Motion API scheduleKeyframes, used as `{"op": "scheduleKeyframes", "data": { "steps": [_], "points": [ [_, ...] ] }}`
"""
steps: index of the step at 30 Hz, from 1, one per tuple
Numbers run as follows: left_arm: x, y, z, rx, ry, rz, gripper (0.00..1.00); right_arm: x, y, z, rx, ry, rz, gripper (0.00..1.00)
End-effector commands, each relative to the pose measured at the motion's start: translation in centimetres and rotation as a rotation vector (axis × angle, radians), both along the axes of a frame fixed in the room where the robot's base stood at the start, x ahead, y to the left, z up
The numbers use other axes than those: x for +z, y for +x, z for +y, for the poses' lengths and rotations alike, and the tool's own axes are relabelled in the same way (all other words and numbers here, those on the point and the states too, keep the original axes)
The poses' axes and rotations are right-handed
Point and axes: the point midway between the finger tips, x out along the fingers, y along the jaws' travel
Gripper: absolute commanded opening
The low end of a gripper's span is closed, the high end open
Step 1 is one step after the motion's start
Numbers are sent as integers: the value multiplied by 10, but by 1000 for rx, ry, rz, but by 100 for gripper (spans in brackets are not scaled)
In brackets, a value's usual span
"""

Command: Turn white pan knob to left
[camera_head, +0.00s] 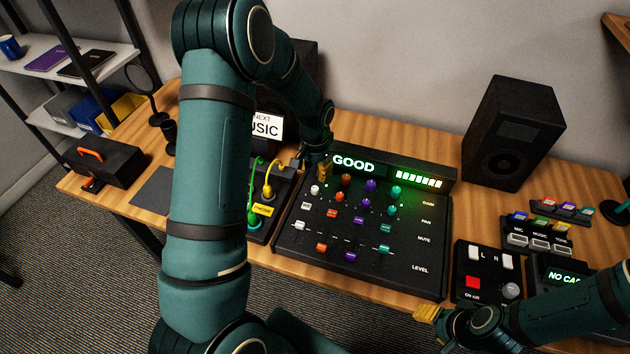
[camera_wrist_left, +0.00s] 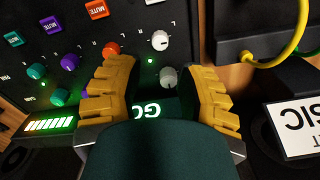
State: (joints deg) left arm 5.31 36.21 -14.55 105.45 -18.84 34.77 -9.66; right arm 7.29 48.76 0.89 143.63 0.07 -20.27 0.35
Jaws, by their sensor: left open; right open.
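The white pan knob (camera_head: 314,190) is on the mixer (camera_head: 430,265), in the leftmost knob column. In the left wrist view the white pan knob (camera_wrist_left: 160,40) shows a dark marker line, just beyond my fingertips. The white gain knob (camera_wrist_left: 169,77) lies between my fingers in that view, nearer the lit display. My left gripper (camera_head: 323,169) is open over the top left of the mixer; its fingers also show in the wrist view (camera_wrist_left: 160,70), apart and empty. My right gripper (camera_head: 428,313) is near the table's front edge, open, with its fingers small in view.
An orange pan knob (camera_wrist_left: 110,48) sits beside my finger in the wrist view. A box with yellow and green cables (camera_head: 284,192) stands left of the mixer, and a "MUSIC" sign (camera_head: 266,127) behind it. A switch box (camera_head: 488,275) is at the right.

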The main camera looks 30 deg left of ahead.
Motion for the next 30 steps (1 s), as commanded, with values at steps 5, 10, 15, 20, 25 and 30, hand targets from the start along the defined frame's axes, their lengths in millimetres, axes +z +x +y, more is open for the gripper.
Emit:
{"op": "scheduleKeyframes", "data": {
  "steps": [5, 10, 15, 20, 25, 30],
  "points": [
    [28, 1, 0, 0, 0, -3, 38, 0, 0, 0, 0, 0, 0, 47],
    [39, 0, 0, 0, 0, -1, 38, 0, 0, 0, 0, 0, 0, 47],
    [40, 0, 0, 0, 0, 0, 38, 0, 0, 0, 0, 0, 0, 47],
    [40, 0, 0, -1, 0, 0, 38, 0, 0, 0, 0, 0, 0, 47],
    [40, 0, 0, -1, 0, 0, 38, 0, 0, 0, 0, 0, 0, 47],
    [40, 0, 0, 0, 0, 1, 38, 0, 0, 0, 0, 0, 0, 47]
  ]
}}
